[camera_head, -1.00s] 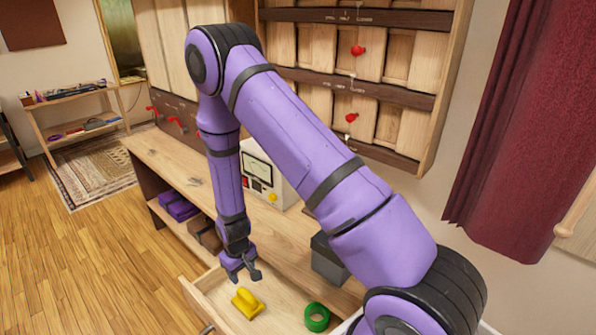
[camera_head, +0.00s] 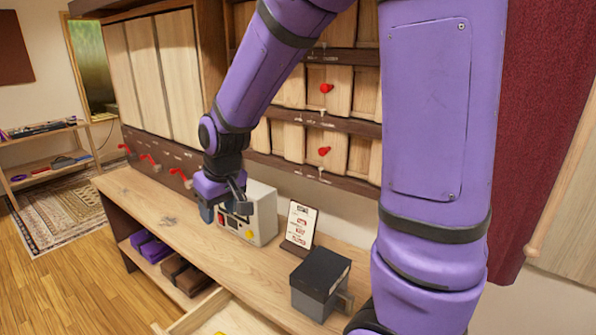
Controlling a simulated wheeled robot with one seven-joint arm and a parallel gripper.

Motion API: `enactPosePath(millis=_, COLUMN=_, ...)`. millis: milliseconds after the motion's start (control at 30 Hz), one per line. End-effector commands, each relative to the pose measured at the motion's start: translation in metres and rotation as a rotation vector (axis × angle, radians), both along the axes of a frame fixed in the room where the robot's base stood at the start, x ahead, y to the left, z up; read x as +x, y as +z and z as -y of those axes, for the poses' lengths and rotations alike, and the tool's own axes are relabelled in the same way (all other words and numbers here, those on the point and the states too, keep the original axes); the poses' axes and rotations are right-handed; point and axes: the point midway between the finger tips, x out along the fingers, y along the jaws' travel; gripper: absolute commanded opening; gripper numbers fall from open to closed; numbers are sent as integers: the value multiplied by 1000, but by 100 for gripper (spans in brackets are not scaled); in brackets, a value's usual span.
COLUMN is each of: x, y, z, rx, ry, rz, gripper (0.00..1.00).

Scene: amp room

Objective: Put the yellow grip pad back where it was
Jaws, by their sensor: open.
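My gripper (camera_head: 225,208) is open and empty. It hangs above the workbench, in front of the white control box. The open drawer (camera_head: 188,318) shows at the bottom edge, mostly cut off by the picture. A small sliver of the yellow grip pad (camera_head: 222,333) shows inside it at the very bottom, well below my gripper and apart from it. The rest of the pad is out of the picture.
The workbench (camera_head: 150,205) holds a white control box (camera_head: 262,215), an upright printed card (camera_head: 300,224) and a dark grey box (camera_head: 320,277). Purple (camera_head: 150,247) and brown (camera_head: 184,275) bundles lie on the lower shelf. Red-handled levers (camera_head: 150,162) stick out at the back left.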

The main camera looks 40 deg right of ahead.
Motion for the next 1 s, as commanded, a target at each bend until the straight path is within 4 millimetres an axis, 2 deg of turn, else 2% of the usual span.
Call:
enactPosePath(millis=33, x=-11, y=17, z=3, rx=1, ry=-5, rz=20, gripper=51)
enactPosePath(millis=200, x=-48, y=60, z=11, rx=1, ry=-26, rz=62, gripper=51)
enactPosePath(millis=500, x=-123, y=116, z=25, rx=-8, ry=-65, rz=139, gripper=51)
enactPosePath(millis=700, x=-173, y=136, z=32, rx=-15, ry=-92, rz=183, gripper=51)
enactPosePath(millis=800, x=-190, y=141, z=34, rx=-18, ry=-103, rz=199, gripper=51)
enactPosePath(millis=1000, x=-206, y=144, z=37, rx=-23, ry=-114, rz=210, gripper=51)
